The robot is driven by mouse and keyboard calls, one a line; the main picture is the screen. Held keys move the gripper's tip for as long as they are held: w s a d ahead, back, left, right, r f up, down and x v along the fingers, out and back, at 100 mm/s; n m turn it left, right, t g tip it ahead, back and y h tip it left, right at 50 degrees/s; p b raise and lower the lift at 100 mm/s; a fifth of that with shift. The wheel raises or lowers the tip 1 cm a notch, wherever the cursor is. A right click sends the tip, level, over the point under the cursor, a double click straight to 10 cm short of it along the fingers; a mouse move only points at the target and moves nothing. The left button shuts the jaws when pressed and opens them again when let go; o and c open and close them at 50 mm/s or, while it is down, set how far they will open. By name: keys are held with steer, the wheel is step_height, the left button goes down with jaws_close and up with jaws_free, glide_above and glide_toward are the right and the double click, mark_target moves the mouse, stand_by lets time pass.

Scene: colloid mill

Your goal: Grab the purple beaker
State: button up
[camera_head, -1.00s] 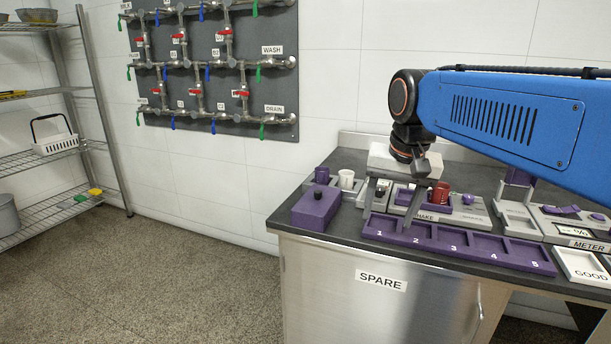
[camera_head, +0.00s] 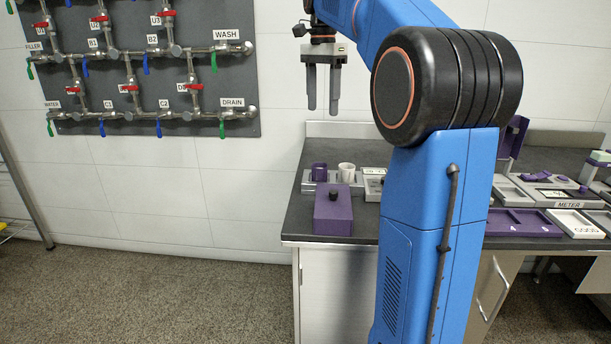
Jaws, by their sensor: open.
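The purple beaker (camera_head: 319,171) stands upright in a grey holder (camera_head: 308,186) at the back left of the dark counter. A white cup (camera_head: 346,171) stands just right of it in the same holder. My gripper (camera_head: 322,109) is open, with its two fingers pointing down and nothing between them. It appears above the beaker in the picture, clearly apart from it. How far it is from the beaker in depth I cannot tell.
A purple box (camera_head: 333,214) with a black knob stands in front of the holder. My blue arm hides the middle of the counter (camera_head: 290,222). A purple numbered tray (camera_head: 524,223) and a meter (camera_head: 560,197) show to the right. A valve panel (camera_head: 150,75) hangs on the left wall.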

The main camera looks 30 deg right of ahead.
glide_toward(319, 174)
steer(key=w+d+f, duration=0.1)
steer(key=w+d, duration=0.1)
steer(key=shift+s+a+f, duration=0.1)
steer(key=shift+a+f, duration=0.1)
steer(key=shift+f, duration=1.2)
steer(key=shift+s+a+f, duration=0.1)
steer(key=shift+a+f, duration=0.1)
steer(key=shift+f, duration=1.25)
steer(key=c, duration=1.4)
steer(key=shift+r, duration=0.1)
steer(key=shift+c, duration=0.2)
